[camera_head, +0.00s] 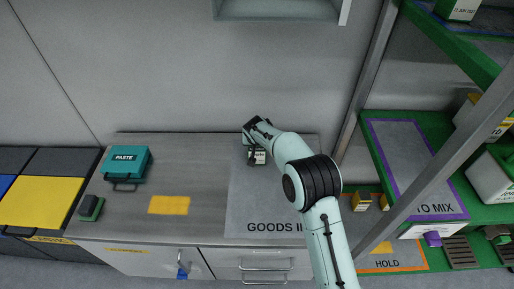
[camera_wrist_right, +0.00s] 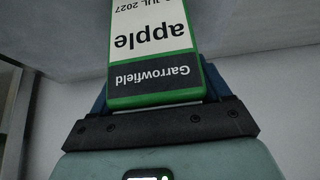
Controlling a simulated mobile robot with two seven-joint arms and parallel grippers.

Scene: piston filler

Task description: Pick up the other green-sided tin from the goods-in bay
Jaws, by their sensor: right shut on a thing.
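A green-sided tin (camera_wrist_right: 155,50) fills the upper middle of the right wrist view, with a label reading "Garrowfield apple" and a date, upside down in the picture. My right gripper (camera_wrist_right: 158,95) is shut on it. In the head view my right gripper (camera_head: 254,150) is at the back of the goods-in bay (camera_head: 255,205), and part of the tin (camera_head: 258,157) shows beside the fingers. My arm covers part of the bay's right side. Whether the tin touches the bay's surface cannot be told. My left gripper is not in view.
A teal PASTE case (camera_head: 125,163) and a green-based dark block (camera_head: 91,207) are on the left of the counter (camera_head: 200,205). A yellow patch (camera_head: 169,205) lies between them and the bay. Green shelving (camera_head: 455,75) with a grey post (camera_head: 365,90) stands at the right.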

